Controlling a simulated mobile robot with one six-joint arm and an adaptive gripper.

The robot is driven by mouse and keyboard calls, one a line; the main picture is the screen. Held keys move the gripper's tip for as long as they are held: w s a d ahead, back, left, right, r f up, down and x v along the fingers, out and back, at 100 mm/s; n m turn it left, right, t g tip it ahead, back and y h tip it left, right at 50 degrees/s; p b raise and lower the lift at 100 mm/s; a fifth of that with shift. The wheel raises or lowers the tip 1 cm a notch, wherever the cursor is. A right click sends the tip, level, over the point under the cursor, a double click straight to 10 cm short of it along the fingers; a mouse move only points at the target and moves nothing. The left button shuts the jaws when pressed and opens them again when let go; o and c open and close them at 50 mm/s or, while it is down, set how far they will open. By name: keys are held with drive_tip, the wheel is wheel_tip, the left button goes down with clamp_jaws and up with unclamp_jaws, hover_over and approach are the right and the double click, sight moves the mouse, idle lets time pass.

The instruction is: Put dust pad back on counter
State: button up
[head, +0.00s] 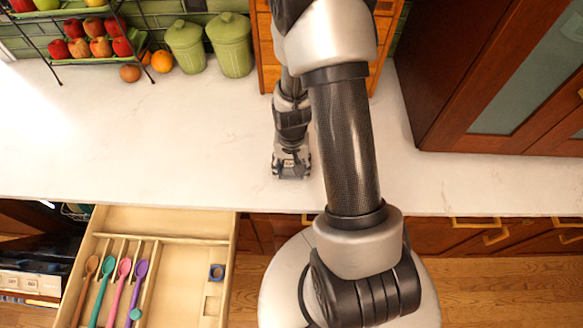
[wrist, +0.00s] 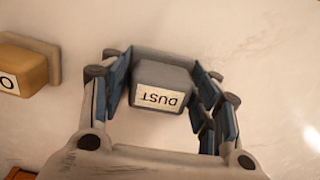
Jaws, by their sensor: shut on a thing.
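The dust pad (wrist: 163,76) is a grey block with a white label reading DUST, which appears upside down in the wrist view. It sits between the blue-padded fingers of my gripper (wrist: 160,88), and the gripper is shut on it. In the head view my gripper (head: 291,172) is low over the white counter (head: 160,150), near its front edge. The pad is hidden by the gripper in the head view. I cannot tell whether the pad touches the counter.
An orange-yellow block (wrist: 22,68) with a partly cut-off label is left of the pad in the wrist view. An open drawer (head: 200,228) with several coloured spoons lies below the counter. Green canisters (head: 233,45) and a fruit rack stand behind. The counter's left middle is clear.

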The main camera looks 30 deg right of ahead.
drive_tip(key=shift+r, duration=0.1)
drive_tip(key=o, duration=1)
wheel_tip(320, 180, up, 12)
drive_tip(key=p, duration=0.3)
wheel_tip(320, 180, up, 14)
drive_tip(key=n+t, duration=0.2)
drive_tip(key=n, duration=0.1)
hover_over(291, 165)
drive_tip(key=s+a, duration=0.3)
drive_tip(key=a, duration=0.2)
drive_tip(key=s+a+r+n+t, duration=0.2)
drive_tip(key=s+a+r, duration=0.3)
drive_tip(key=s+r, duration=0.4)
drive_tip(key=shift+s+a+r+n+t, duration=0.2)
drive_tip(key=shift+s+r+n+t, duration=0.1)
drive_tip(key=shift+s+n, duration=0.55)
drive_tip(key=shift+w+f, duration=0.1)
drive_tip(key=shift+f, duration=0.05)
